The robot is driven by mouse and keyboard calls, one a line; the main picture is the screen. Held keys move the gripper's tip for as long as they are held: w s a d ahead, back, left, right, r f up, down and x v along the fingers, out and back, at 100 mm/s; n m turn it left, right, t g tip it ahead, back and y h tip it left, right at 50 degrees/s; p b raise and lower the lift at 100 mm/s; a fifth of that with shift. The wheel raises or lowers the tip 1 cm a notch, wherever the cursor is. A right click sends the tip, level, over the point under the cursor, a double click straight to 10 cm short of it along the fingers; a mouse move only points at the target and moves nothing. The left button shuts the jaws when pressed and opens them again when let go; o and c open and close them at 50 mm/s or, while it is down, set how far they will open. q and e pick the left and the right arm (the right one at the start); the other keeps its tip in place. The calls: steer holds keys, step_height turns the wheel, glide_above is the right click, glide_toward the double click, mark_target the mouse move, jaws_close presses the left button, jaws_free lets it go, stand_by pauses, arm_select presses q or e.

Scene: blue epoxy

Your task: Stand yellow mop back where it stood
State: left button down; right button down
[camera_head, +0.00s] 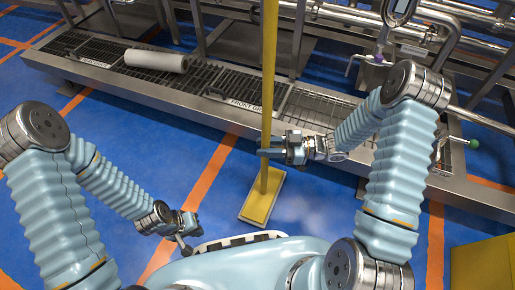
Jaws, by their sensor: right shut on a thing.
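The yellow mop (268,80) stands near the middle of the view, its long pole upright and running out of the top of the picture. Its flat yellow head (258,208) is low at the blue floor, in front of the metal platform; I cannot tell whether it touches the floor. My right gripper (271,152) is shut on the lower part of the pole, coming in from the right. My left gripper (184,238) is low on the left, apart from the mop; its fingers are too small to tell open from shut.
A steel platform with dark gratings (100,54) runs across behind the mop, with a white roll (156,61) on it. Pipes and machine frames stand behind. A yellow block (484,265) is at the lower right. Blue floor with orange lines lies open at the left.

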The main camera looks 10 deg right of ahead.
arm_select(q)
steer(key=shift+w+a+f, duration=0.1)
steer(key=shift+a+f, duration=0.15)
arm_select(e)
steer(key=shift+f, duration=0.3)
steer(key=shift+f, duration=0.2)
steer(key=c, duration=0.8)
jaws_free()
arm_select(q)
steer(key=shift+f, duration=0.1)
